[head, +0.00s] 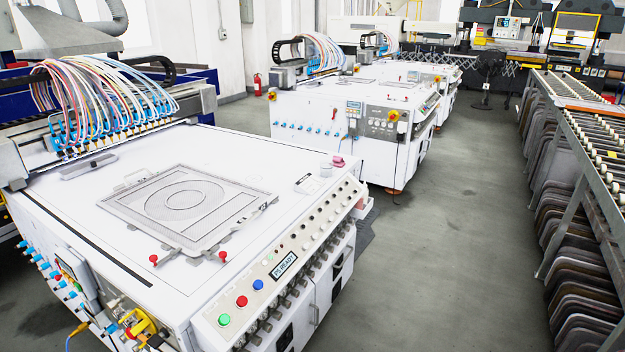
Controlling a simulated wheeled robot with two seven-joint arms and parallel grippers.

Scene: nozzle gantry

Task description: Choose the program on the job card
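A white machine (150,240) fills the left foreground. Its sloped front panel carries a small display (285,265) that appears to read "P5 READY". Left of the display are a green button (224,319), a red button (241,301) and a blue button (258,284). A row of small dark knobs or buttons (320,222) runs up the panel to the right. A small white card (312,182) with dark print lies flat on the machine top near its right edge; its print is too small to read. Neither of my grippers is in view.
A frame with a ring pattern (185,205) lies on the machine top, with red-knobbed clamps at its front. A nozzle gantry (110,110) with coloured hoses stands behind it. More white machines (345,130) stand beyond. Clear floor (440,240) runs between the machines and a rack (585,170) at right.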

